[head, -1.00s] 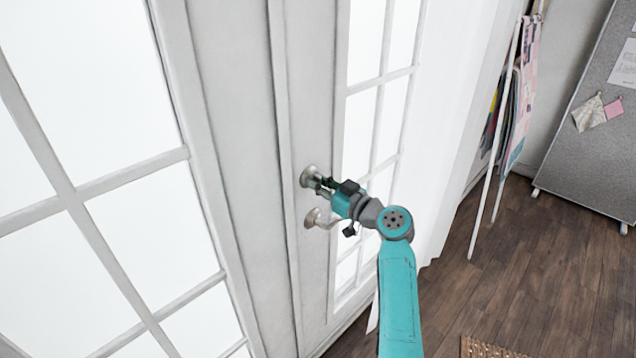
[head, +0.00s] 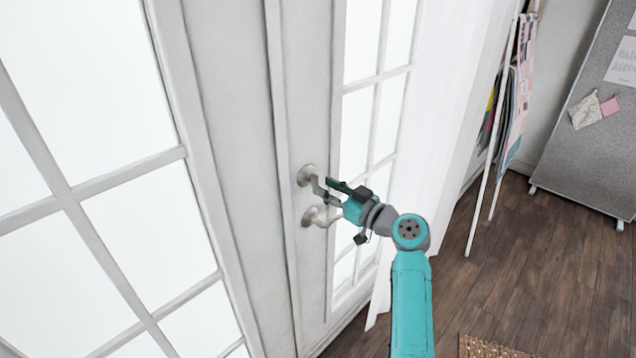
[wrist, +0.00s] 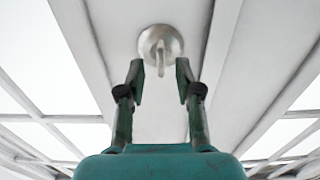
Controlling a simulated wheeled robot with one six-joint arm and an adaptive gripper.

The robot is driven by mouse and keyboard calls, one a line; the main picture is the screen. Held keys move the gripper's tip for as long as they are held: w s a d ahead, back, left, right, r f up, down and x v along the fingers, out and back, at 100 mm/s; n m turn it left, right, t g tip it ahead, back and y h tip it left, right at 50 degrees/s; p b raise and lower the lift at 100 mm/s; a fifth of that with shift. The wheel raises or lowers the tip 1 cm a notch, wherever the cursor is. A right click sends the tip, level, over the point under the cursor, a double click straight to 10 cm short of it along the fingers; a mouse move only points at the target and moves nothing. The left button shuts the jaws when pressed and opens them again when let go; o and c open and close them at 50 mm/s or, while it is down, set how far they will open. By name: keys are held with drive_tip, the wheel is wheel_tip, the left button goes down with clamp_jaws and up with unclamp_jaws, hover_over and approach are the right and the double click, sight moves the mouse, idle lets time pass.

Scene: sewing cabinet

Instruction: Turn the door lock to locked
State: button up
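The door lock (head: 305,175) is a round silver plate with a thumb-turn on the white door frame, above the silver door handle (head: 308,217). In the wrist view the lock (wrist: 152,42) is ahead of the fingertips, and its narrow thumb-turn (wrist: 161,63) points downward. My gripper (head: 322,190) is open in front of the lock. In the wrist view the fingers of my gripper (wrist: 159,75) stand apart on both sides of the thumb-turn's line, with nothing held between them. The handle is hidden in the wrist view.
White doors with glass panes (head: 130,220) fill the left. A white curtain (head: 440,130) hangs right of the door. A rack with hanging papers (head: 515,110) and a grey pinboard (head: 590,150) stand further right. Wooden floor (head: 520,270) is clear between, with a woven mat (head: 485,347) in front.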

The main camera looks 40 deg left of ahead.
drive_tip(key=s+d, duration=0.1)
drive_tip(key=d, duration=0.6)
drive_tip(key=shift+s+d, duration=0.15)
drive_tip(key=shift+d, duration=0.25)
drive_tip(key=shift+f, duration=0.1)
